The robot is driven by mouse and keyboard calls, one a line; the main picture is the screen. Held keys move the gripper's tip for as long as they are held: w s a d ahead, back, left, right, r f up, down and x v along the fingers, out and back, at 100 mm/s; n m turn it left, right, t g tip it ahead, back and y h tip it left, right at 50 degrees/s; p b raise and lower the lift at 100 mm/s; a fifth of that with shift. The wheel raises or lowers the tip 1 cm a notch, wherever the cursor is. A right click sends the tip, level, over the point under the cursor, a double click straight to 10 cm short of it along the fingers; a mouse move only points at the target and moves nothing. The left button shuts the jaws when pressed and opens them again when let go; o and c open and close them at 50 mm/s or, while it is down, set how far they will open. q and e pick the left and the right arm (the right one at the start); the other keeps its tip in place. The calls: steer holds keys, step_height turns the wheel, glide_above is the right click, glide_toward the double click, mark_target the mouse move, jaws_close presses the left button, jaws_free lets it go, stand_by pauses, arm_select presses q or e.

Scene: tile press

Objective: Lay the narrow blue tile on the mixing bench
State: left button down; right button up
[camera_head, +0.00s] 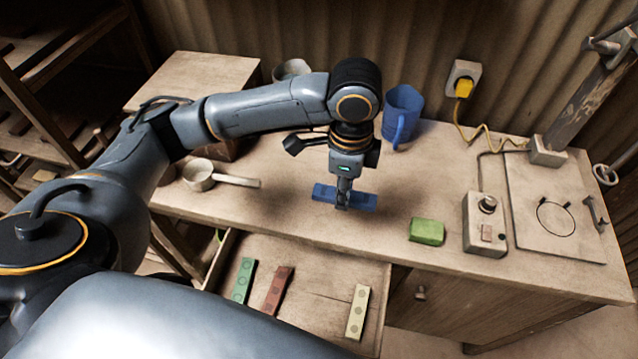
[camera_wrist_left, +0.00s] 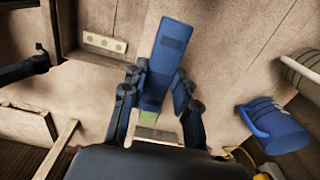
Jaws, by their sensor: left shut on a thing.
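The narrow blue tile (camera_head: 325,192) is held flat in my left gripper (camera_head: 342,204), over the front middle of the mixing bench (camera_head: 280,205). The fingers point down and are shut around the middle of the tile. I cannot tell whether the tile touches the bench top or hangs just above it. In the left wrist view the blue tile (camera_wrist_left: 172,48) sticks out lengthwise between the fingers of the left gripper (camera_wrist_left: 158,100). My right gripper is in neither view.
A blue mug (camera_head: 402,115) stands behind the tile, with a green block (camera_head: 427,232) and a switch box (camera_head: 484,224) to the right. A saucepan (camera_head: 199,175) is at left. Below, an open drawer (camera_head: 310,265) holds green, red and cream tiles (camera_head: 357,312).

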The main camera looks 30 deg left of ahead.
arm_select(q)
steer(key=w+a+f, duration=0.1)
steer(key=a+f, duration=0.1)
steer(key=w+a+f, duration=0.2)
steer(key=a, duration=0.1)
steer(key=w+a+f+p, duration=0.1)
steer(key=w+a+f, duration=0.1)
steer(key=f, duration=0.1)
steer(key=shift+w+a, duration=0.25)
steer(key=shift+a, duration=0.15)
steer(key=shift+w+a+f, duration=0.2)
steer(key=shift+a+f, duration=0.1)
steer(key=shift+f, duration=0.2)
steer(key=f, duration=0.1)
steer(key=f+p, duration=0.1)
steer(key=f, duration=0.1)
steer(key=shift+w+a, duration=0.1)
steer(key=shift+a, duration=0.1)
steer(key=shift+f, duration=0.25)
steer(key=c, duration=1.5)
jaws_free()
steer(key=shift+f, duration=0.15)
steer(key=o, duration=0.5)
